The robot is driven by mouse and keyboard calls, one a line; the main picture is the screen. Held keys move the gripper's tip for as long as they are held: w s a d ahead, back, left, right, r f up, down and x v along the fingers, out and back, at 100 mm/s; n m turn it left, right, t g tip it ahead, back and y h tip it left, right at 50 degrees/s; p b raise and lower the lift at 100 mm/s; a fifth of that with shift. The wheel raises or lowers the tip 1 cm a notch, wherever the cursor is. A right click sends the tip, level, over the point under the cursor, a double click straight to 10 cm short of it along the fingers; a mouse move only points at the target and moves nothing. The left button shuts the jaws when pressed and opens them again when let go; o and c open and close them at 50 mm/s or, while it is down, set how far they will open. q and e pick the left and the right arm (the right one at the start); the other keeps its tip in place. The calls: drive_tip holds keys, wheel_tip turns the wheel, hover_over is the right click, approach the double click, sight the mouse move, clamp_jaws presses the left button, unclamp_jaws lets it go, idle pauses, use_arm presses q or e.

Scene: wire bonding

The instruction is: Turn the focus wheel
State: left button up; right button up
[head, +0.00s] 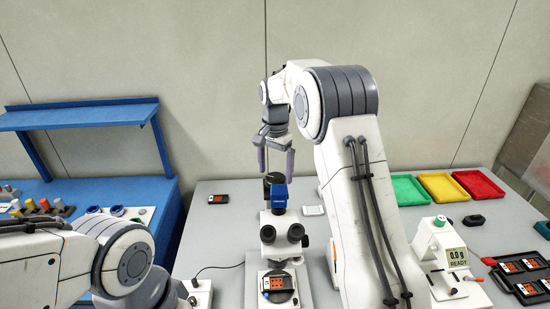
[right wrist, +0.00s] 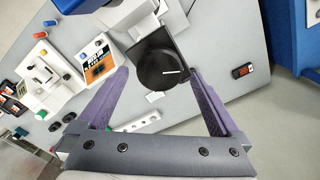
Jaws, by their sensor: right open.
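The focus wheel (right wrist: 158,71) is a black disc with a white line across its face, in the right wrist view. It sits on a dark block at the microscope. In the head view the microscope (head: 281,228) stands at the middle with a blue part on top, and a dark part shows just behind it. My right gripper (head: 276,174) is open and points down over that part. In the right wrist view its purple fingers (right wrist: 159,76) stand on either side of the wheel, apart from it as far as I can tell. My left gripper is out of view.
Green (head: 409,190), yellow (head: 441,187) and red (head: 479,185) trays lie at the right. A blue bench (head: 115,195) stands at the left. A small dark device (head: 218,199) lies left of the microscope, with clear table between.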

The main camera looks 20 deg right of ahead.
sight(275, 178)
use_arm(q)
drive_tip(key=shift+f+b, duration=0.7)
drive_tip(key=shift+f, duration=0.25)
use_arm(e)
wheel_tip(275, 178, up, 9)
drive_tip(key=shift+f, duration=0.15)
